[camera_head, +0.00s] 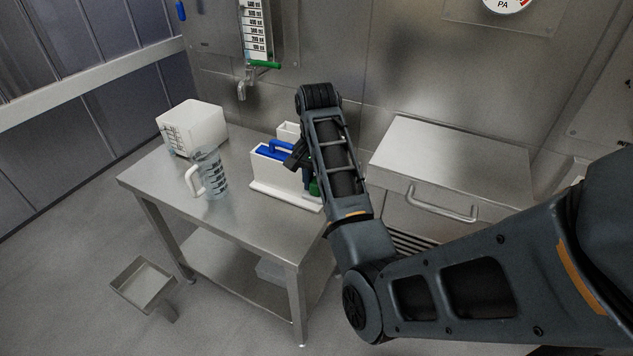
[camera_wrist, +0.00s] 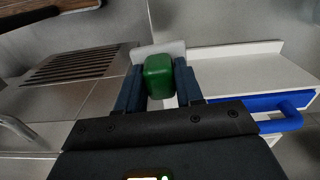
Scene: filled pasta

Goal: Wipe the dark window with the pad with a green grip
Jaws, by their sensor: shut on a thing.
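The pad with a green grip shows in the wrist view, its green grip (camera_wrist: 159,76) between the two fingers of my gripper (camera_wrist: 160,88). A pale pad edge (camera_wrist: 158,49) shows just beyond the grip. My gripper is shut on the green grip. In the head view my gripper (camera_head: 305,165) is beside the white holder on the steel table, and only a little of the green grip (camera_head: 314,187) shows below my arm. I cannot tell whether the pad is clear of the holder. I cannot make out a dark window for certain in either view.
A white holder (camera_head: 268,172) with a blue-handled pad (camera_head: 281,150) stands on the steel table (camera_head: 237,222). A clear jug (camera_head: 213,173) and a white container (camera_head: 192,127) stand to its left. A steel cabinet with a drawer handle (camera_head: 443,206) is to the right.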

